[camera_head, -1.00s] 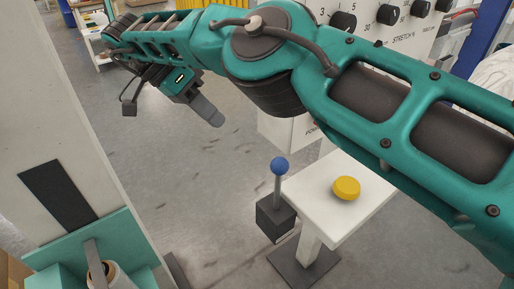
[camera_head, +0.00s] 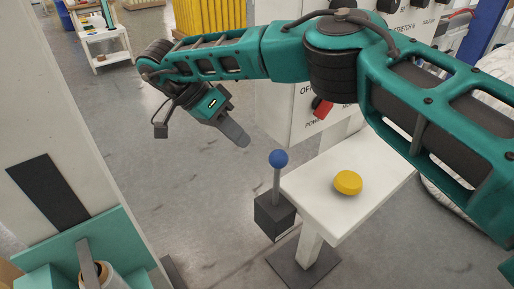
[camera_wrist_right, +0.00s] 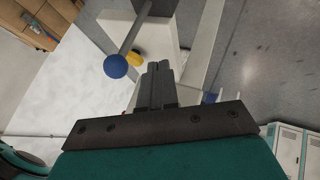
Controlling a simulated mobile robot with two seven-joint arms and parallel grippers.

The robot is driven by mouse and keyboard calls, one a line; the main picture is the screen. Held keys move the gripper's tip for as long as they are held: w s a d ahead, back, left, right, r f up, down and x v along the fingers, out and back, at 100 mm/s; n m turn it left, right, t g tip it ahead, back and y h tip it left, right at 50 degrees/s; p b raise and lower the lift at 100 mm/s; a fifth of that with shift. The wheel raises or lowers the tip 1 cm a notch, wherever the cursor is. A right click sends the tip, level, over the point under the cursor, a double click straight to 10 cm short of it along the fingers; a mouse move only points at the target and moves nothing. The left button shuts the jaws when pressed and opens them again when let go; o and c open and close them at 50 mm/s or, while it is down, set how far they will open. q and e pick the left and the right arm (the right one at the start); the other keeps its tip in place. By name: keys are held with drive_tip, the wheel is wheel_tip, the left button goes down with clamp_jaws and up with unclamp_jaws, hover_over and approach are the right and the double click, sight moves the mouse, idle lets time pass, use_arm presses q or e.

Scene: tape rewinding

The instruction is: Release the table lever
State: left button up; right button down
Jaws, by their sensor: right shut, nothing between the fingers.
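The table lever (camera_head: 276,184) is a grey rod with a blue ball on top, rising from a dark box beside the small white table. It stands close to upright. The blue ball also shows in the right wrist view (camera_wrist_right: 116,66), left of the fingertips. My right gripper (camera_head: 243,139) is shut and empty, a little above and to the left of the ball, apart from it. Its closed grey fingers show in the right wrist view (camera_wrist_right: 158,68). My left gripper is not in view.
A pale machine with a teal part (camera_head: 75,245) and a roll stands at left. Grey floor lies between.

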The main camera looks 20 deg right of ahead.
drive_tip(key=shift+s+d+f+p, duration=0.15)
drive_tip(key=shift+s+d+p, duration=0.15)
drive_tip(key=shift+s+d, duration=0.6)
drive_tip(key=shift+s+d+f+p, duration=0.1)
drive_tip(key=shift+s+d+p, duration=0.2)
drive_tip(key=shift+s+d, duration=0.55)
drive_tip(key=shift+s+a, duration=0.1)
drive_tip(key=shift+a, duration=0.1)
